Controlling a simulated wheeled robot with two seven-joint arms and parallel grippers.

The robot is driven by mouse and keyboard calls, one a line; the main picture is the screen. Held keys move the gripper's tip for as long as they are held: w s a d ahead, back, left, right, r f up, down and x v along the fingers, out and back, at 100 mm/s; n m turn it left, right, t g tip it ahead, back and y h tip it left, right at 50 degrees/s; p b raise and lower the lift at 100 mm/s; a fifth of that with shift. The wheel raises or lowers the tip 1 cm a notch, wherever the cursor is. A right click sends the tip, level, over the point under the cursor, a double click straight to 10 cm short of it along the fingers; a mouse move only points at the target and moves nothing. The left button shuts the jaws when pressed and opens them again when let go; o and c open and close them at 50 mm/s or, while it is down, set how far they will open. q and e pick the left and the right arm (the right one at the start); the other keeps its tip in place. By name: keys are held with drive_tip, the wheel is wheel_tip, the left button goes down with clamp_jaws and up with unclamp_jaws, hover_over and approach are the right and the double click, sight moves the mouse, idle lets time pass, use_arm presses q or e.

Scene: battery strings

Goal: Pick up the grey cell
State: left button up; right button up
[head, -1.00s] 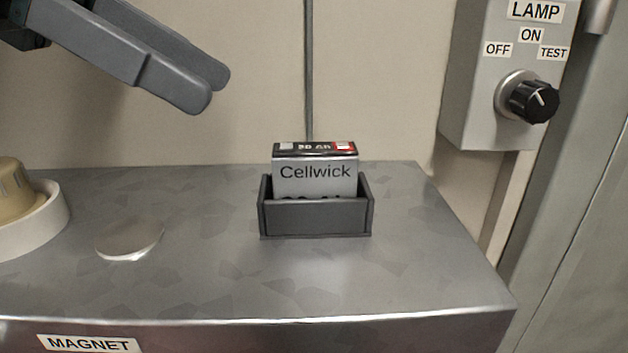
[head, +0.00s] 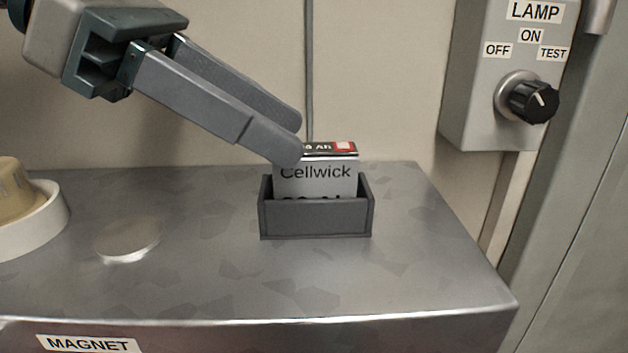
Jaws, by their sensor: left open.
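The grey cell (head: 325,181), marked "Cellwick", stands upright in a dark grey open holder (head: 316,218) on the metal cabinet top. Its black top has a red and white patch at the right. My left gripper (head: 294,138) reaches in from the upper left, open. Its near finger overlaps the cell's upper left corner in the picture and hides part of it. The far finger ends behind the cell's top left edge. I cannot tell whether either finger touches the cell. My right gripper is not in view.
The metal top (head: 210,270) is clear around the holder, apart from a flat round disc (head: 129,240). A tan knob in a white ring (head: 50,222) stands at the left. A lamp switch box (head: 485,110) hangs at the upper right. A wall is behind.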

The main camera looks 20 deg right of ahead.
sight(310, 147)
use_arm(q)
drive_tip(key=x, duration=0.5)
drive_tip(key=shift+a, duration=0.1)
drive_tip(key=shift+c, duration=0.3)
clamp_jaws()
